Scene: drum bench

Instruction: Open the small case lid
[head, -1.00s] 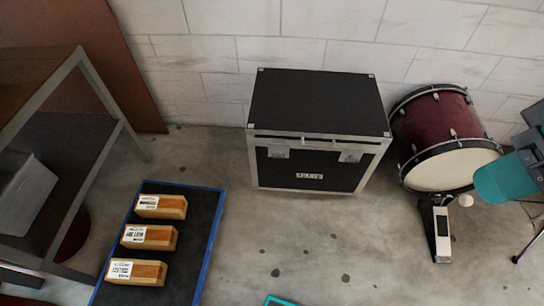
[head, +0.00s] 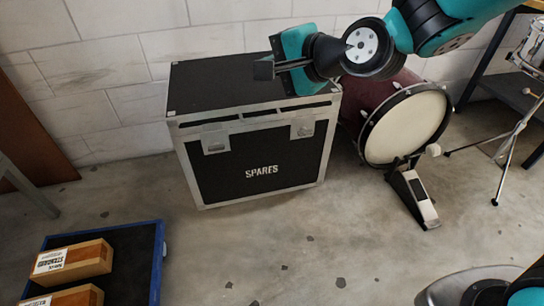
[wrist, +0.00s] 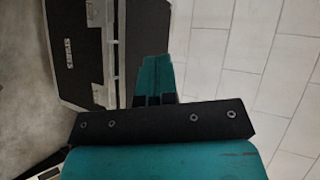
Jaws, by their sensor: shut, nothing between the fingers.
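The small case (head: 262,165) is a black box with silver edges and the word SPARES on its front. It stands on the floor against the wall. Its black lid (head: 215,82) looks closed, with two silver latches on the front, the left latch (head: 214,138) and the right latch (head: 303,126). My gripper (head: 264,70) is shut and empty, in front of or above the lid's right part, hiding some of it; the exact gap is unclear. In the wrist view my gripper (wrist: 155,98) points toward the case (wrist: 85,40), which lies to the left and appears sideways.
A dark red bass drum (head: 405,120) with a pedal (head: 412,195) stands close to the case's right. A blue-rimmed tray (head: 160,260) with wooden blocks (head: 72,262) lies front left. A snare stand (head: 510,140) is far right. The floor before the case is clear.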

